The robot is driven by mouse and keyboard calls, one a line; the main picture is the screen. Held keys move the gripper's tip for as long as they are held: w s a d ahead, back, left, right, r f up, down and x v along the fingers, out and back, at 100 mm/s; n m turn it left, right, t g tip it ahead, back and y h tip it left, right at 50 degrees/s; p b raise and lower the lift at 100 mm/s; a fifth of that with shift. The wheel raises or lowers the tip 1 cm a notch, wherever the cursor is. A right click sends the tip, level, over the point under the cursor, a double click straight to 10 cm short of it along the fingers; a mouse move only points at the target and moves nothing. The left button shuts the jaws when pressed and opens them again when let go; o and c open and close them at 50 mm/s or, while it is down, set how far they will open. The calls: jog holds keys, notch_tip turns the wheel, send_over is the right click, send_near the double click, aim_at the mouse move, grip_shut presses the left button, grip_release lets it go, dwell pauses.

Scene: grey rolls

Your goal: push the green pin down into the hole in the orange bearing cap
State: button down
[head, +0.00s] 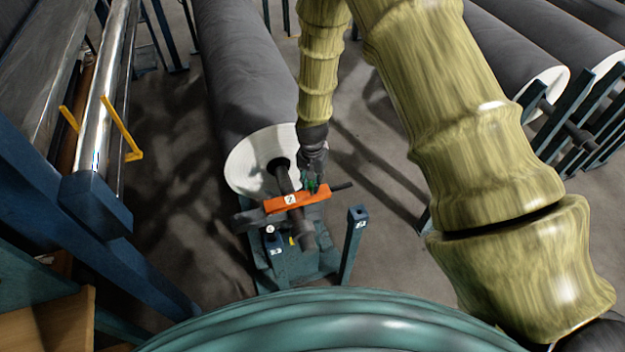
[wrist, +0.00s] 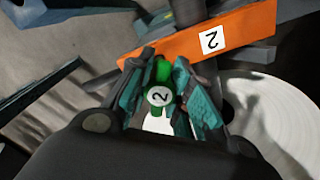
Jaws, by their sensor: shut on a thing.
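The orange bearing cap (head: 274,204) lies across the dark shaft at the front end of a large grey roll. It carries a white label, and in the wrist view the cap (wrist: 245,27) shows a 2. My gripper (head: 313,186) is at the cap's right part, shut on the green pin (head: 308,184). In the wrist view the pin (wrist: 161,72) stands between the teal fingers of my gripper (wrist: 160,85), with a 2 on its end. The pin's lower end and the hole are hidden, so I cannot tell whether it is in the hole.
The grey roll (head: 240,70) with its white end face rests behind the cap on a teal stand (head: 290,262). A teal post (head: 353,240) rises at right of the stand. More rolls (head: 520,55) lie at the right. A blue-teal frame with a shiny bar (head: 118,60) is at the left.

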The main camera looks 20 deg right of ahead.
jog(key=shift+f+b, duration=0.65)
jog(key=shift+f, duration=0.7)
jog(key=c, duration=1.2)
grip_release()
notch_tip(320, 180, up, 12)
